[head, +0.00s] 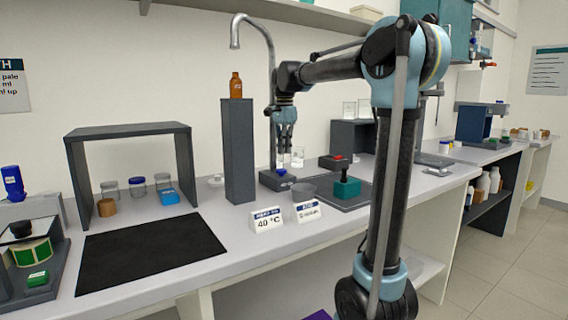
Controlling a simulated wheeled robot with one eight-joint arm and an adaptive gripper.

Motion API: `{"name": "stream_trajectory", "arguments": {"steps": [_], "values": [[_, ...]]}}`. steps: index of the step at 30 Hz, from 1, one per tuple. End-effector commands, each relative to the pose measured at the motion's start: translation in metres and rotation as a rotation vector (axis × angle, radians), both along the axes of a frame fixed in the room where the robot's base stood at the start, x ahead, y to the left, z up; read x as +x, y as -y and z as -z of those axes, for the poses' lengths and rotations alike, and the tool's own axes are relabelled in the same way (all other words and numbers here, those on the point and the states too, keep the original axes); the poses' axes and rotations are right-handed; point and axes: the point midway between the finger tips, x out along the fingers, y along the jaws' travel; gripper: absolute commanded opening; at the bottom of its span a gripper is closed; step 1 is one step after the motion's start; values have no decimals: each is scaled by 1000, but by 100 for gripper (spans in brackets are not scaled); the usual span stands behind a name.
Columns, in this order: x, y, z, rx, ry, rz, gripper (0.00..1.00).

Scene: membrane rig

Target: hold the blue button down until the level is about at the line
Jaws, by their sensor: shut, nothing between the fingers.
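My gripper (285,150) is shut and empty, pointing down in the middle of the head view. Just below its fingertips is a small blue button (281,171) on a dark box (276,182) on the bench. Whether the fingertips touch the button or stop just above it cannot be told from here. A small clear glass vessel (298,157) shows just right of the gripper. No level or line can be made out on it at this size.
A tall dark grey column (239,150) with a brown bottle (236,86) on top stands left of the gripper. A black mat (150,253) lies clear at left.

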Motion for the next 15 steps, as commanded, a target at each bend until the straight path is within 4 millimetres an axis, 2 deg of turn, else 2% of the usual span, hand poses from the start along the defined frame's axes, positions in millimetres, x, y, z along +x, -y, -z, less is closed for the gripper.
{"name": "stream_trajectory", "arguments": {"steps": [3, 7, 15], "values": [[-1, 0, -24, 0, 1, 0, 0], [-1, 0, -45, 0, 2, 0, 0], [-1, 0, -67, -1, 3, 1, 0]]}}
